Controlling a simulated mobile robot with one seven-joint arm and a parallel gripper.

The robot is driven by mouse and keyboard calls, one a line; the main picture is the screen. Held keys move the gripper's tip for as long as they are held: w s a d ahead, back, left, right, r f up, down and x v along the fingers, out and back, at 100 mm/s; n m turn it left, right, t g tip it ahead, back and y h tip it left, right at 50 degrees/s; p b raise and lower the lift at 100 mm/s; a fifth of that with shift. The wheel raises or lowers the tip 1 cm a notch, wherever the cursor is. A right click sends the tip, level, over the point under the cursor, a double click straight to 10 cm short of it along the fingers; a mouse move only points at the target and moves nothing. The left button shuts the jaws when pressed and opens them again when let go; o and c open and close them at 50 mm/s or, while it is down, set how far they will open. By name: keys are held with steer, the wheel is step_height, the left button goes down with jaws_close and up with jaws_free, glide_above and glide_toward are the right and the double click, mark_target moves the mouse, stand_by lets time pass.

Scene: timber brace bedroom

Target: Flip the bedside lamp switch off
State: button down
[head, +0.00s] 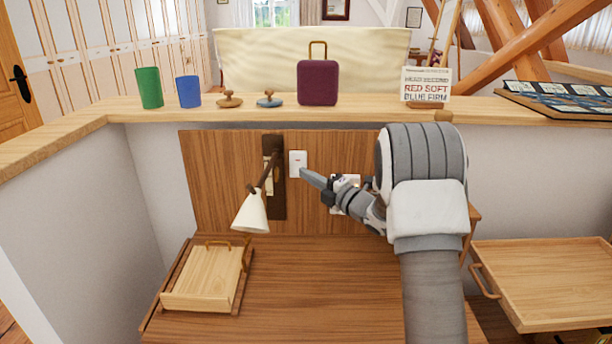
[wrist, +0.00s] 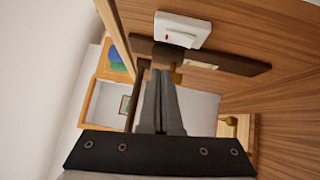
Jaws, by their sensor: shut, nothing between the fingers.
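The bedside lamp (head: 250,213) has a white cone shade on a dark arm, fixed to a dark wooden plate (head: 279,200) on the wood panel. Just right of that plate is a white switch (head: 298,158) with a small red mark. The switch also shows at the top of the wrist view (wrist: 185,27). My gripper (head: 304,172) is shut and empty, its tips close to the switch's lower right in the head view. In the wrist view, the gripper (wrist: 160,72) points toward the switch; I cannot tell whether it touches. The dark plate (wrist: 225,62) appears behind the tips.
A second white wall plate (head: 336,208) is partly hidden behind my gripper. Below, a wooden box (head: 203,280) sits on the bedside top (head: 300,290). The ledge above holds cups, stamps, a purple case (head: 318,84) and a sign (head: 426,86). A wooden tray (head: 545,275) is at right.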

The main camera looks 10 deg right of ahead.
steer(key=v, duration=0.8)
steer(key=shift+d+r+p, duration=0.2)
steer(key=shift+r+p, duration=0.25)
steer(key=shift+r, duration=0.35)
steer(key=s+d+r+m+g+h, duration=0.1)
steer(key=s+r+m+h, duration=0.2)
steer(key=r+m+h, duration=0.3)
steer(key=s+d+r+m+h, duration=0.25)
steer(key=r+m+h, duration=0.2)
steer(key=m, duration=0.35)
steer(key=s+a+f+m+g, duration=0.2)
steer(key=s+a+m+g, duration=0.15)
steer(key=s, duration=0.65)
steer(key=s+a+f+m+g, duration=0.2)
steer(key=s+m, duration=0.2)
steer(key=s, duration=0.6)
steer(key=s+a+f+m+g, duration=0.2)
steer(key=s+a+m+g, duration=0.15)
steer(key=s, duration=0.75)
step_height(320, 180, up, 20)
steer(key=p, duration=2)
steer(key=shift+s+m, duration=0.4)
